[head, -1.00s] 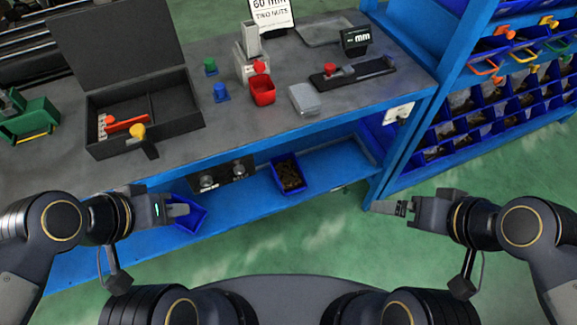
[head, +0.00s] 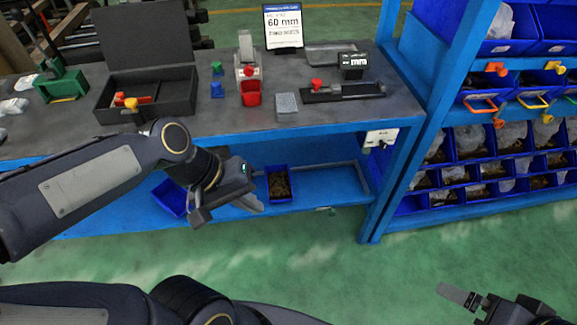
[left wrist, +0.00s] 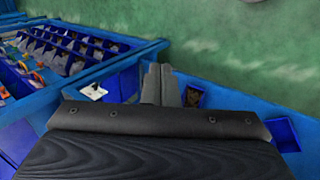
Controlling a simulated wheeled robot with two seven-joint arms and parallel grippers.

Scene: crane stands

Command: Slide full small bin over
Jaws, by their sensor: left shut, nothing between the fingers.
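The full small bin (head: 279,180) is blue and holds brown parts. It stands on the blue lower shelf (head: 325,182) under the workbench. It also shows in the left wrist view (left wrist: 194,95), just right of the fingers. A second blue bin (head: 170,198) stands further left on the shelf, partly behind my left arm. My left gripper (head: 252,203) is shut and empty, in front of and just left of the full bin. Its fingers (left wrist: 160,82) are together in the left wrist view. My right gripper (head: 462,297) is low at the right, far from the bins; its finger gap is unclear.
A blue post (head: 374,200) bounds the shelf's right end. The shelf right of the full bin is mostly clear.

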